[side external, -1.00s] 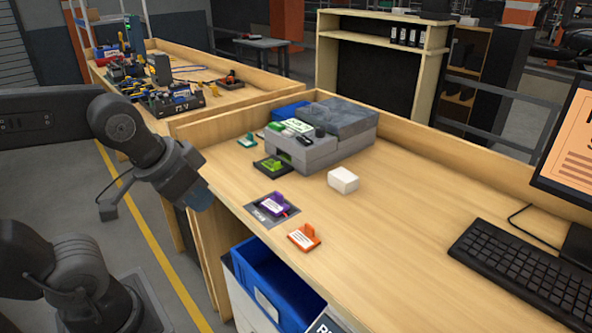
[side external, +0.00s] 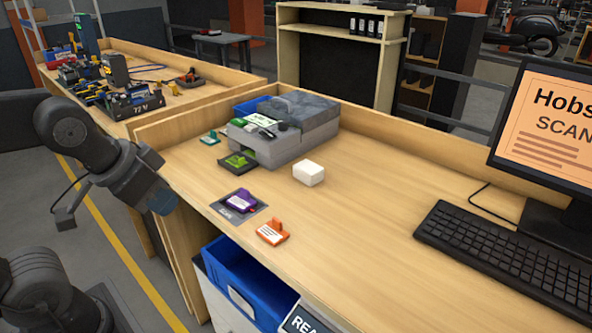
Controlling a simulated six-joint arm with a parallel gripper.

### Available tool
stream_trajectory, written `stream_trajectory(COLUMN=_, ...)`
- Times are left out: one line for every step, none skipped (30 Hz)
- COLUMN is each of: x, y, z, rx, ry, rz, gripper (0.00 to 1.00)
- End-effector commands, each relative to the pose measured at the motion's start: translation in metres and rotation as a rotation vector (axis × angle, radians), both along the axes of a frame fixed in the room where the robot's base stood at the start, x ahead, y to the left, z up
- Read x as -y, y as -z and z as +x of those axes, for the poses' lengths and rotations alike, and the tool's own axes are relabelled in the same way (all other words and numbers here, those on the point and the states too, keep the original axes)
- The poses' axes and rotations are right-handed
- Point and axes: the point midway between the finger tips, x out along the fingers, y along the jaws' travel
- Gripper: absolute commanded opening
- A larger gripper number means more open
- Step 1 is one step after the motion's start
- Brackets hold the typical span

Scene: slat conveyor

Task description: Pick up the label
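Several small tags that look like labels lie on the wooden table. An orange tag (side external: 272,232) with a white printed face and raised tab lies near the front edge. A purple tag (side external: 242,200) with a white face sits on a dark grey pad (side external: 226,211). A green tag (side external: 238,160) rests on a dark tray at the grey machine (side external: 285,140), and a teal-green tag (side external: 210,138) lies farther back. I cannot tell which is the task's label. My gripper (side external: 163,201) hangs left of the table edge, apart from every tag; its fingers cannot be made out.
A white block (side external: 308,173) stands right of the machine. A blue bin (side external: 243,276) sits below the table's front edge. A keyboard (side external: 505,255) and monitor (side external: 540,140) are at the right. The table between block and keyboard is clear. A cluttered second bench stands behind.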

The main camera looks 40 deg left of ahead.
Motion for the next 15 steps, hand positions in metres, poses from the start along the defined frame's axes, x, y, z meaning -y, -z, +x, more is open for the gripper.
stream_trajectory(x=0.0000, y=0.0000, z=0.0000, rx=0.000, ry=0.000, rz=0.000, gripper=0.16)
stream_trajectory(x=0.0000, y=0.0000, z=0.0000, rx=0.000, ry=0.000, rz=0.000, gripper=0.19)
stream_trajectory(x=0.0000, y=0.0000, z=0.0000, rx=0.000, ry=0.000, rz=0.000, gripper=0.23)
stream_trajectory(x=0.0000, y=0.0000, z=0.0000, rx=0.000, ry=0.000, rz=0.000, gripper=0.26)
stream_trajectory(x=0.0000, y=0.0000, z=0.0000, rx=0.000, ry=0.000, rz=0.000, gripper=0.29)
stream_trajectory(x=0.0000, y=0.0000, z=0.0000, rx=0.000, ry=0.000, rz=0.000, gripper=0.33)
stream_trajectory(x=0.0000, y=0.0000, z=0.0000, rx=0.000, ry=0.000, rz=0.000, gripper=0.35)
stream_trajectory(x=0.0000, y=0.0000, z=0.0000, rx=0.000, ry=0.000, rz=0.000, gripper=0.35)
stream_trajectory(x=0.0000, y=0.0000, z=0.0000, rx=0.000, ry=0.000, rz=0.000, gripper=0.35)
stream_trajectory(x=0.0000, y=0.0000, z=0.0000, rx=0.000, ry=0.000, rz=0.000, gripper=0.35)
stream_trajectory(x=0.0000, y=0.0000, z=0.0000, rx=0.000, ry=0.000, rz=0.000, gripper=0.35)
stream_trajectory(x=0.0000, y=0.0000, z=0.0000, rx=0.000, ry=0.000, rz=0.000, gripper=0.35)
stream_trajectory(x=0.0000, y=0.0000, z=0.0001, rx=0.000, ry=-0.001, rz=0.000, gripper=0.35)
stream_trajectory(x=-0.0002, y=-0.0006, z=0.0006, rx=-0.001, ry=-0.005, rz=-0.003, gripper=0.35)
stream_trajectory(x=-0.0007, y=-0.0023, z=0.0025, rx=-0.003, ry=-0.020, rz=-0.009, gripper=0.35)
